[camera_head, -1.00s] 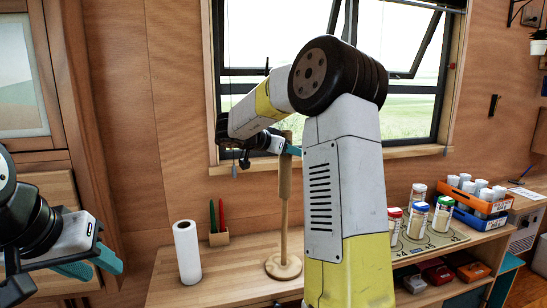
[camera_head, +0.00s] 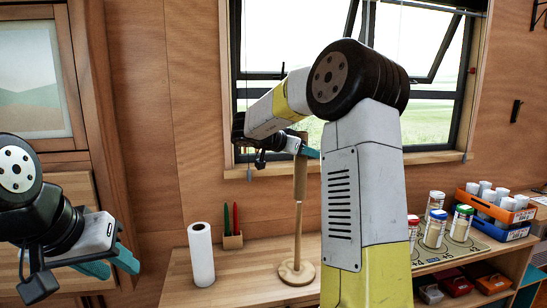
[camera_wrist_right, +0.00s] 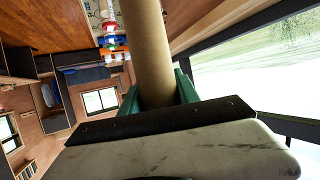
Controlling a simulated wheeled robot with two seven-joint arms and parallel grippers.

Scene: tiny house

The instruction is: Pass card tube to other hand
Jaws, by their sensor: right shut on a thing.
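The brown card tube (camera_head: 300,178) stands upright in the head view, in line with a thin wooden pole on a round base (camera_head: 297,274). It looks like a thicker sleeve around the pole's upper part. My right gripper (camera_head: 303,150) is shut on the tube near its top. In the right wrist view, the tube (camera_wrist_right: 148,45) runs between the teal fingers (camera_wrist_right: 158,92); its held end is hidden by the gripper body. My left gripper (camera_head: 112,265) is open and empty at the lower left, well apart from the tube.
On the wooden counter (camera_head: 240,285) stand a white roll (camera_head: 201,256) and a small holder with green and red items (camera_head: 232,240). Jars (camera_head: 435,228) and an orange crate (camera_head: 497,207) are at the right. The window (camera_head: 420,120) is behind my right arm.

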